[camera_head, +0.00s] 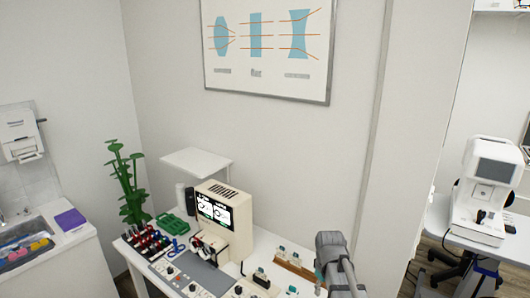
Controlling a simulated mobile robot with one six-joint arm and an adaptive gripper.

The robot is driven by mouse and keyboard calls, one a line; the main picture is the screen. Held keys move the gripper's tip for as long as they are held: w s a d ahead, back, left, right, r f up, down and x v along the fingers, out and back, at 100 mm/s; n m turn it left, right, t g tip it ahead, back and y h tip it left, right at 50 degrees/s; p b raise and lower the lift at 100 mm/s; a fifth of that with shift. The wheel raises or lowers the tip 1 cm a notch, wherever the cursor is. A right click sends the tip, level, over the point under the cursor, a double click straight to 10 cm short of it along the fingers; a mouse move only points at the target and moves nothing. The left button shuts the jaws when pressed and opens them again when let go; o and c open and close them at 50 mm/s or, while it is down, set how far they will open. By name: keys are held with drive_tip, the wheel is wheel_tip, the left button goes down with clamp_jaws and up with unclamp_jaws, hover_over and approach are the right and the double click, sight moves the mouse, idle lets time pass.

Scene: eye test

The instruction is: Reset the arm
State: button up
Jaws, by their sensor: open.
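Part of my grey arm (332,262) rises at the bottom edge, right of the middle, in front of the table's right end. A jointed section with a small teal patch shows. No gripper fingers can be made out, so my gripper is not in view. The lower arm is cut off by the picture edge.
A white table (266,243) holds a beige device with a lit screen (228,217), a control panel (205,278), red-and-black items (148,243) and a green tray (176,225). A sink counter (75,239) stands left. A white instrument (484,185) stands right, beyond a wall edge.

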drive_tip(key=s+a+m, duration=0.1)
drive_tip(key=s+m, duration=0.5)
drive_tip(key=s, duration=0.2)
drive_tip(key=shift+s+a, duration=0.25)
drive_tip(key=shift+a, duration=0.1)
